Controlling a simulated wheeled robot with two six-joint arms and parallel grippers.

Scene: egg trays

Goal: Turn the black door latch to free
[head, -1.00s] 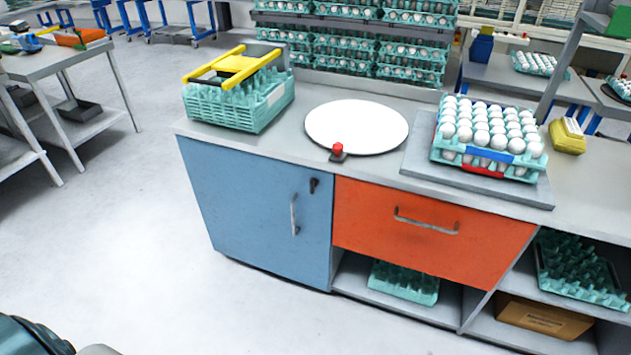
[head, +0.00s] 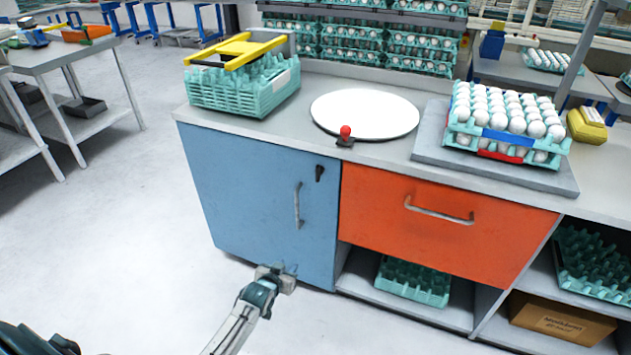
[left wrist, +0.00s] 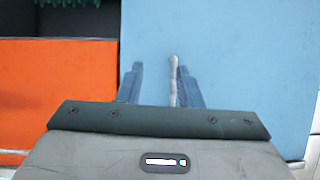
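The black door latch (head: 319,172) is a small dark piece near the top right corner of the blue door (head: 250,190), above its grey bar handle (head: 298,205). My left gripper (head: 290,270) is in front of the lower right part of the blue door, below the latch in the picture. In the left wrist view my left gripper (left wrist: 158,80) has its two fingers apart, with nothing held. The handle (left wrist: 173,80) appears between the fingers there, but I cannot tell its distance. The latch does not show in that view. My right gripper is not in view.
An orange drawer (head: 390,210) with a bar handle is right of the door. On the counter are a red button (head: 346,132), a white disc (head: 365,110), a teal crate (head: 245,95) and an egg tray (head: 500,145). The floor (head: 130,250) left of the cabinet is clear.

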